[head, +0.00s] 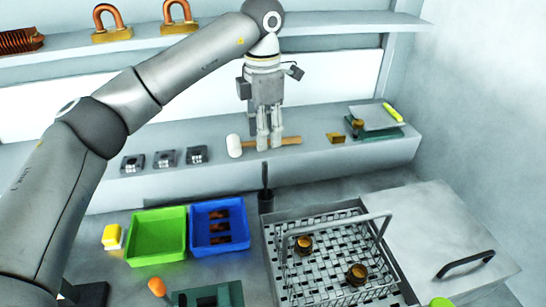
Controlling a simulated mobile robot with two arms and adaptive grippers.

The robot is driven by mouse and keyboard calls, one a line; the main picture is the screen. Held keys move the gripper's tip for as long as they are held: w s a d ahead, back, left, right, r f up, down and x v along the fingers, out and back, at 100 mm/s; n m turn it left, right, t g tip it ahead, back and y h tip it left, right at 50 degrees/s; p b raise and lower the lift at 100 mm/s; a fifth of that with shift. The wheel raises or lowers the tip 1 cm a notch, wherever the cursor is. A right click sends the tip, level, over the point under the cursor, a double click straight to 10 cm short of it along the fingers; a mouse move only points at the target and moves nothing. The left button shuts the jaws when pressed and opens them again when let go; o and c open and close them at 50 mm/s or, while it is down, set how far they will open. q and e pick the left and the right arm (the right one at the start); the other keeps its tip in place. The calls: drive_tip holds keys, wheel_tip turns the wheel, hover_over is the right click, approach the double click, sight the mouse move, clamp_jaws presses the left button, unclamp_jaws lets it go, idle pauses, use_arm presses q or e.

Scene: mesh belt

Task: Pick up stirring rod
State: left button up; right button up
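A thin dark rod (265,174) stands upright in a small black holder (266,202) behind the mesh basket; it looks like the stirring rod, but I cannot be sure. My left gripper (270,149) points down from the arm overhead. In the picture its fingertips are just above the rod's top, in front of a mallet's wooden handle. The fingers look close together and seem to hold nothing, but I cannot tell how far they are apart. My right gripper is not in view.
A white-headed mallet (234,146) lies on the back ledge. A green bin (157,259) and a blue bin (204,251) stand left of the holder. A wire-mesh basket (292,262) with a raised handle holds two brown round parts. A grey lid (425,225) is at right.

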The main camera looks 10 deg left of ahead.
sight(265, 162)
use_arm(q)
drive_tip(key=f, duration=0.2)
drive_tip(key=s+f+p, duration=0.1)
drive_tip(key=f, duration=0.1)
drive_tip(key=shift+w+f, duration=0.1)
drive_tip(key=shift+f, duration=0.3)
drive_tip(key=shift+f+p, duration=0.3)
drive_tip(key=shift+p, duration=0.05)
drive_tip(key=f, duration=0.1)
drive_tip(key=f+p, duration=0.2)
drive_tip(key=f, duration=0.1)
drive_tip(key=shift+s+d, duration=0.15)
drive_tip(key=shift+s, duration=0.2)
drive_tip(key=shift+w+f, duration=0.1)
drive_tip(key=shift+f, duration=0.3)
drive_tip(key=shift+c, duration=0.5)
clamp_jaws()
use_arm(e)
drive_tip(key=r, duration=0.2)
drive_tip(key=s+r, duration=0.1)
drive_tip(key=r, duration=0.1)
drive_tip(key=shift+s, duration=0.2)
